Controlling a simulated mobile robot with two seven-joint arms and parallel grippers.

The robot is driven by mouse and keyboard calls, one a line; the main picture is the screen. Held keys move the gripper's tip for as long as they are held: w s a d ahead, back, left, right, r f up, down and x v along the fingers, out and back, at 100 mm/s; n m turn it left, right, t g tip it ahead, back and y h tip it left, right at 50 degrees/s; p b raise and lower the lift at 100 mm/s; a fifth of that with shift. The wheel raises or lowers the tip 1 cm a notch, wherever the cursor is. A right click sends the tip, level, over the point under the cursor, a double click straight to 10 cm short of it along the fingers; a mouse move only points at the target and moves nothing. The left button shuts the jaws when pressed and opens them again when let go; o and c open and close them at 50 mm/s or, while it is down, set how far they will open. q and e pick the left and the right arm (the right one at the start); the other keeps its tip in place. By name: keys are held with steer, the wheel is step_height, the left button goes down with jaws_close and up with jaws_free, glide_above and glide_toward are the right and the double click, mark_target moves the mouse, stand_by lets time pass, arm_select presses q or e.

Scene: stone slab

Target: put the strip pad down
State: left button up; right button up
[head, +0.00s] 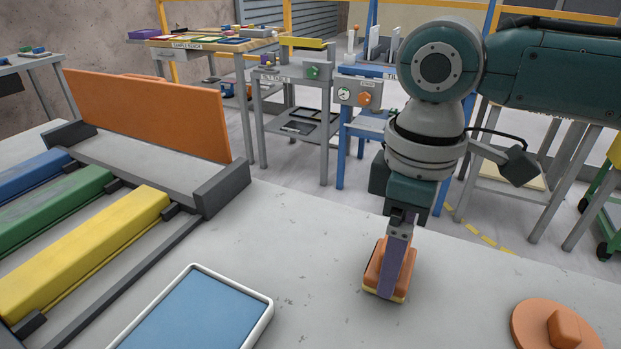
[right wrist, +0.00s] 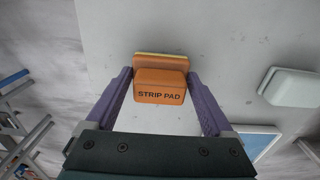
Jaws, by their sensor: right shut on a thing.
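The strip pad (head: 373,270) is an orange block with a thin yellow layer at its bottom. My right gripper (head: 388,282) is shut on it, with purple fingers at its sides. In the right wrist view the pad (right wrist: 160,90) sits between the two fingers (right wrist: 160,76), and its label reads STRIP PAD. The pad is upright, low over the grey stone slab (head: 300,240). I cannot tell whether its yellow underside touches the slab. My left gripper is not in view.
A blue tray with a white rim (head: 268,312) lies at the front. A round orange piece with a knob (head: 540,325) is at the lower right. A rack with blue, green and yellow bars (head: 90,250) and an orange board (head: 150,112) is on the left. Bare slab surrounds the pad.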

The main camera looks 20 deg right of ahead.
steer(key=shift+f, duration=0.15)
steer(key=o, duration=0.9)
